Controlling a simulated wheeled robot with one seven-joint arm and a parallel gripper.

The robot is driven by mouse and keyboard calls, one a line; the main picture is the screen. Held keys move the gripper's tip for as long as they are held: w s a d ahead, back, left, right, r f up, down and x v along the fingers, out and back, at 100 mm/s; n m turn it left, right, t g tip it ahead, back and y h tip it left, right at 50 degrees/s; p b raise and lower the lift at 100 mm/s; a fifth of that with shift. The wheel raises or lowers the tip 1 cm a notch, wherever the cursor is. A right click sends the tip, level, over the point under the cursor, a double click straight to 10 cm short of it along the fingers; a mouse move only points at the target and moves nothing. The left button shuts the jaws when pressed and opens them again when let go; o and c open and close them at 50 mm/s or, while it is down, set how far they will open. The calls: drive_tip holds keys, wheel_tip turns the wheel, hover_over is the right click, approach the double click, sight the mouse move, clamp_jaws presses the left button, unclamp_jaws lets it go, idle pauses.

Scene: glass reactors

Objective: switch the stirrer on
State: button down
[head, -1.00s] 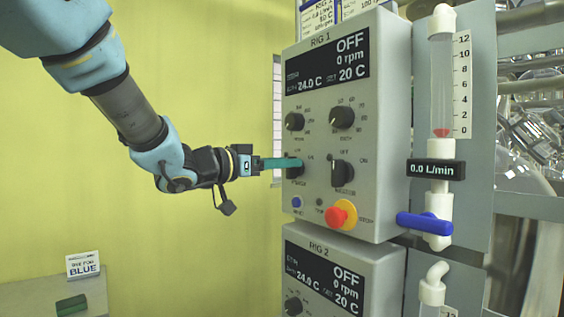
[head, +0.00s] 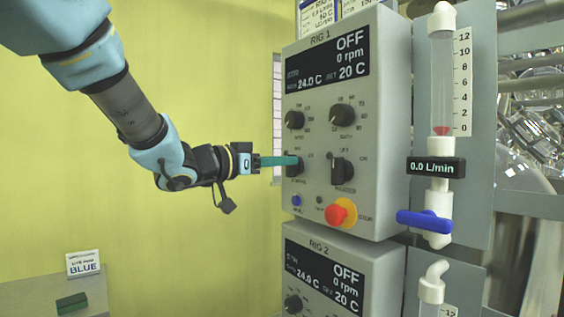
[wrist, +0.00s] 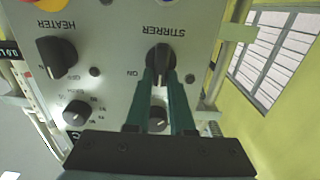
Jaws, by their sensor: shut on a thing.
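The black stirrer knob (head: 293,169) is on the left of the grey RIG 1 control box (head: 385,205), below a smaller black knob. In the wrist view, which is upside down, the knob (wrist: 160,58) sits beside the word STIRRER. My gripper (head: 297,161) reaches in from the left. Its teal fingers (wrist: 164,80) are shut on the stirrer knob, one on each side. The fingers cover part of the knob, and I cannot tell its exact setting. The RIG 1 display (head: 328,62) reads OFF, 0 rpm, 24.0 C and set 20 C.
The heater knob (head: 342,171) is just right of the stirrer knob. A red stop button (head: 337,215) on a yellow base and a small blue button (head: 297,201) are below. The RIG 2 box (head: 385,275) is underneath. A flowmeter (head: 441,85) with a blue valve handle (head: 424,222) stands at the right.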

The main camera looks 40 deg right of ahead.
drive_tip(key=shift+f+b, duration=0.1)
drive_tip(key=shift+b, duration=0.2)
drive_tip(key=shift+s+f+m+b, duration=0.1)
drive_tip(key=shift+s+m+b, duration=0.1)
drive_tip(key=shift+m+b, duration=1.75)
drive_tip(key=shift+s+f+m+b, duration=0.1)
drive_tip(key=shift+s+m+b, duration=0.05)
drive_tip(key=shift+m+b, duration=1.75)
drive_tip(key=shift+s+f+m+b, duration=0.1)
drive_tip(key=shift+s+m+b, duration=0.1)
drive_tip(key=shift+m+b, duration=1.75)
drive_tip(key=c, duration=0.8)
unclamp_jaws()
drive_tip(key=shift+a, duration=0.15)
